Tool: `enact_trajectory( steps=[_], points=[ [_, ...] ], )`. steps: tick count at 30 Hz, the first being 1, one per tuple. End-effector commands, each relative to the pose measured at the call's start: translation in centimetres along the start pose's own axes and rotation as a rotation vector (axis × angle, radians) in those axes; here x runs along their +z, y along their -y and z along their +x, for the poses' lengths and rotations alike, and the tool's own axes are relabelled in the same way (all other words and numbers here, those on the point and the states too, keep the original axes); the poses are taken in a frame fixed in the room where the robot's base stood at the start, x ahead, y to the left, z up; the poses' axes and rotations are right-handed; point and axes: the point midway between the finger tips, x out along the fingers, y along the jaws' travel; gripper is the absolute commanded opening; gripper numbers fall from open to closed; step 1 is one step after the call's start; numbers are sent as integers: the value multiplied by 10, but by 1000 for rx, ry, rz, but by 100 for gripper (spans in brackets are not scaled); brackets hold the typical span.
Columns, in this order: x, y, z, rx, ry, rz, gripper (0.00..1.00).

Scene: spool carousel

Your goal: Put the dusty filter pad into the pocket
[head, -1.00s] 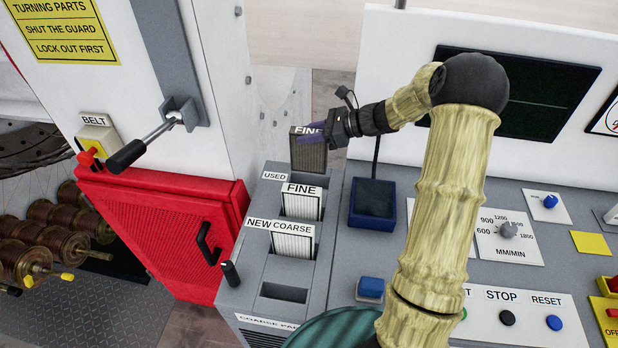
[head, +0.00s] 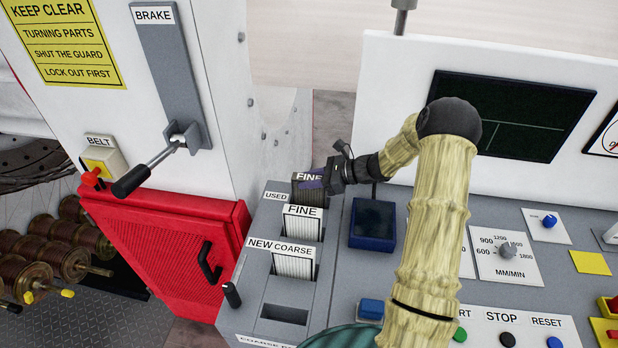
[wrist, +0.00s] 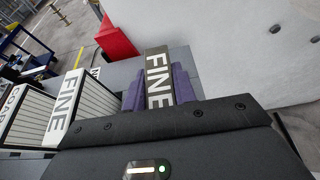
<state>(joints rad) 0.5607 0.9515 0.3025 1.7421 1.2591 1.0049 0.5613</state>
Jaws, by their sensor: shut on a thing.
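The dusty filter pad (head: 306,194) is dark grey-brown with a FINE label on top. My gripper (head: 311,183) is shut on it, with purple fingers on either side of the label; the wrist view shows them too (wrist: 158,88). The pad is upright at the pocket marked USED (head: 276,196), at the back of the grey rack. Its lower part seems to be inside the pocket, but the white FINE pad in front hides the pocket's mouth and how deep it sits.
A clean white FINE pad (head: 302,222) and a NEW COARSE pad (head: 293,262) stand in the pockets in front. An empty slot (head: 285,313) is nearest. A dark blue tray (head: 373,224) lies right of the rack, and a red guard (head: 165,245) left.

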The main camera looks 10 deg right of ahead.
Motion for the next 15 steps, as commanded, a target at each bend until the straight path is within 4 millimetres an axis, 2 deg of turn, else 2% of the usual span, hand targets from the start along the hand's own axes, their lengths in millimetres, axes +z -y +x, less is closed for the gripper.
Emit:
enact_trajectory(
  steps=[10,11,14,15],
  points=[
    [-2,-1,5,6,0,-4,0],
    [-2,-2,5,6,0,-4,29],
    [-1,-2,5,7,0,-4,49],
    [-1,-2,5,7,0,-4,49]
  ],
)
